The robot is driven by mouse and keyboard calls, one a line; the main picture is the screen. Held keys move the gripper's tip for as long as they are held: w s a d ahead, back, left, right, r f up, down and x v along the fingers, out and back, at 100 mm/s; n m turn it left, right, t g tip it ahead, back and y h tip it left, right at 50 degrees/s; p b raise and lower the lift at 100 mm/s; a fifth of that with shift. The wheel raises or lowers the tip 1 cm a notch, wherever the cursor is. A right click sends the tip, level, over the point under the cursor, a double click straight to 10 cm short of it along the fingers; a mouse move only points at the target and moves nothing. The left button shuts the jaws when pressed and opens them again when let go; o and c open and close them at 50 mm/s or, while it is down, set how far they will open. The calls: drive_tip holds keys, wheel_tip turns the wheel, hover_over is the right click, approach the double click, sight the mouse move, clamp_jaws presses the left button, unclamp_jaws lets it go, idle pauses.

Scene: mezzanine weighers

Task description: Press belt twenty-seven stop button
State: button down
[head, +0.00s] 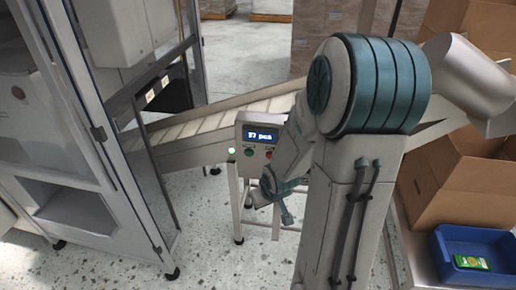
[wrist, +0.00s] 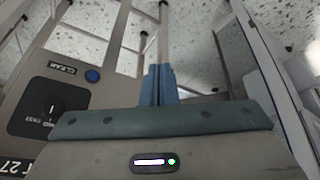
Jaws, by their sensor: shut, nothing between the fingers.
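A grey control box (head: 257,137) stands on a thin-legged stand beside the conveyor in the head view. It has a lit display reading what looks like "57 pcs", a green button (head: 249,152) and a red button (head: 268,155) close to my arm. My gripper (head: 287,216) is below and to the right of the box, apart from these buttons. In the wrist view my gripper (wrist: 158,70) is shut and empty. No stop label is readable.
An inclined conveyor (head: 185,128) runs behind the box. A glass-sided machine frame (head: 75,150) stands at left. Cardboard boxes (head: 460,180) and a blue tray (head: 470,248) with a green packet (head: 470,262) are at right. Speckled floor (head: 215,260) is open in front.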

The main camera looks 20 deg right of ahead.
sight(270, 156)
drive_tip(key=w+f+m+t+y+b, duration=0.1)
drive_tip(key=w+f+m+t+y, duration=0.1)
drive_tip(key=w+f+t+y, duration=0.3)
drive_tip(key=w+d+r+m+t+h, duration=0.1)
drive_tip(key=d+r+m+t, duration=0.2)
drive_tip(key=t, duration=0.3)
drive_tip(key=shift+w+d+r+m, duration=0.3)
drive_tip(key=shift+w+d+r, duration=0.05)
drive_tip(key=shift+r, duration=0.4)
drive_tip(key=shift+w, duration=0.1)
drive_tip(key=w+d, duration=0.5)
drive_tip(key=w, duration=0.2)
drive_tip(key=shift+w+b, duration=0.1)
drive_tip(key=shift+b, duration=0.2)
idle(1.3)
drive_tip(key=shift+w+d, duration=0.2)
